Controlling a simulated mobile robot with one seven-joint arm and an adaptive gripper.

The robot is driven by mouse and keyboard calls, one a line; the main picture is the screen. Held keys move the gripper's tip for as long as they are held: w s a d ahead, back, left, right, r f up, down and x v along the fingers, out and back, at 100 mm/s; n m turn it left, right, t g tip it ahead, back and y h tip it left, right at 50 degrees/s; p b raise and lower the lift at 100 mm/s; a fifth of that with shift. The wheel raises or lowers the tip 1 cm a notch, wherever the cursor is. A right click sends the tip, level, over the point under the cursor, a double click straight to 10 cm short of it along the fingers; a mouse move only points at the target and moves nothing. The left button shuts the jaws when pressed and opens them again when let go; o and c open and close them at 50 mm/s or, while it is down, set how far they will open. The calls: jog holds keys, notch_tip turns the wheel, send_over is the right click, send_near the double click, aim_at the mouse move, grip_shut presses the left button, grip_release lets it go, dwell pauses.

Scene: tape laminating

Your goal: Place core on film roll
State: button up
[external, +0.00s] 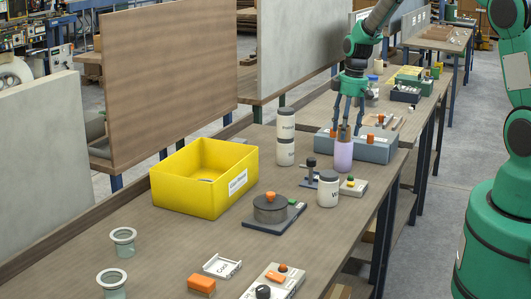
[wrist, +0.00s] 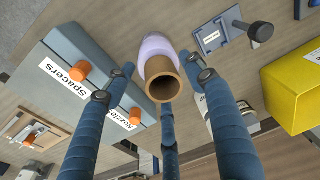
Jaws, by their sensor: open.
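The lavender film roll (external: 343,156) stands upright on the bench in the external view; its lavender side (wrist: 156,45) also shows in the wrist view. A brown hollow core (external: 344,133) sticks up from its top, in line with it; its open end (wrist: 163,88) faces the wrist camera. My gripper (external: 346,128) points down over the roll, its three blue fingers open and spread around the core's upper end. In the wrist view the fingers appear apart from the core, though the lower finger's contact is hard to tell. How deep the core sits is hidden.
A grey-blue box (external: 378,148) with orange knobs, labelled Spacers and Nozzles (wrist: 75,80), stands close beside the roll. White jars (external: 328,190) (external: 286,150), a small black-knobbed fixture (external: 310,172) and a yellow bin (external: 200,185) are nearby.

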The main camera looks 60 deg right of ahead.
aim_at(348, 126)
notch_tip(348, 126, up, 12)
jog(key=s, duration=0.1)
jog(key=shift+d, duration=0.2)
dwell(0.3)
jog(key=shift+s, duration=0.1)
dwell(0.4)
jog(key=s+a+r+t+h, duration=0.1)
jog(key=s+a+r, duration=0.2)
jog(key=a+r, duration=0.8)
jog(key=s+a+r+t, duration=0.1)
jog(key=s+a+r, duration=0.2)
jog(key=a+r, duration=0.85)
jog(key=s+a+r+m+t, duration=0.1)
jog(key=s+a+r+t, duration=0.1)
jog(key=s+a, duration=1.9)
jog(key=shift+s+m+y+p, duration=0.3)
jog(key=shift+s+m, duration=0.1)
jog(key=shift+s, duration=0.7)
